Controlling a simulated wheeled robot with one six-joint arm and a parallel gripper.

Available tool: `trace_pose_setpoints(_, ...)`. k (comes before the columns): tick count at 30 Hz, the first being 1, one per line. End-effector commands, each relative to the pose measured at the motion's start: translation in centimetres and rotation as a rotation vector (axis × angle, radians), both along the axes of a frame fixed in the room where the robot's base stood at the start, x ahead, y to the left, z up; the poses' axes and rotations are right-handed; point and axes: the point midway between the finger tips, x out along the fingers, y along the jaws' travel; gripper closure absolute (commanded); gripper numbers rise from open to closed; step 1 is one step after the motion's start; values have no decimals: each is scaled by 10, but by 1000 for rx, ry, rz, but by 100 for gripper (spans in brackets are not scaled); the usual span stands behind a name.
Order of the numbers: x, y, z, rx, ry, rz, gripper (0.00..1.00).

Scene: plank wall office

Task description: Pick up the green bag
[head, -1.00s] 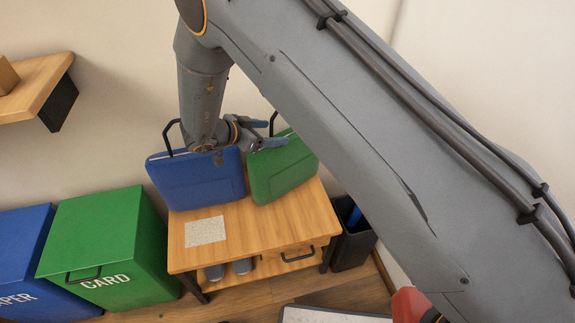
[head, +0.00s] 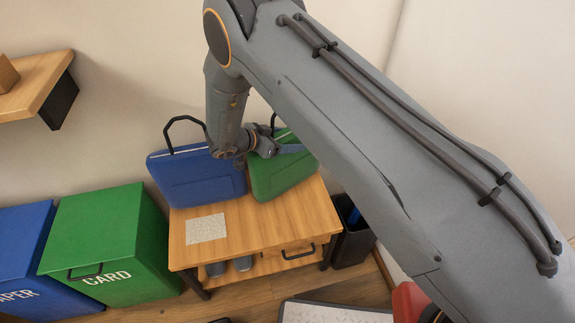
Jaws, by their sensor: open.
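The green bag (head: 283,175) stands on the wooden side table (head: 262,229), leaning a little, at the table's back right. My gripper (head: 292,149) is open at the bag's top edge, with a blue-grey finger pointing right across it. My wrist hides part of the bag's top and most of its dark handle (head: 273,122). I cannot tell whether the fingers are around the handle or only in front of it.
A blue bag (head: 196,178) with a black handle stands close on the left. A grey square (head: 206,229) lies on the tabletop. Green (head: 112,238) and blue (head: 22,245) bins stand left; a dark bin (head: 352,238) stands right of the table.

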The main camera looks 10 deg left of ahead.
Motion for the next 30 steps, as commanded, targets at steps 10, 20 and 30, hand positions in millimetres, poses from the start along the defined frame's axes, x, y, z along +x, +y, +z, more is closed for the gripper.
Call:
trace_pose_setpoints(10, 0, 0, 0, 1, -1, 0, 58)
trace_pose_setpoints(20, 1, 0, 1, 0, -2, 0, 100)
trace_pose_setpoints(30, 1, 1, 4, 1, -3, 1, 100)
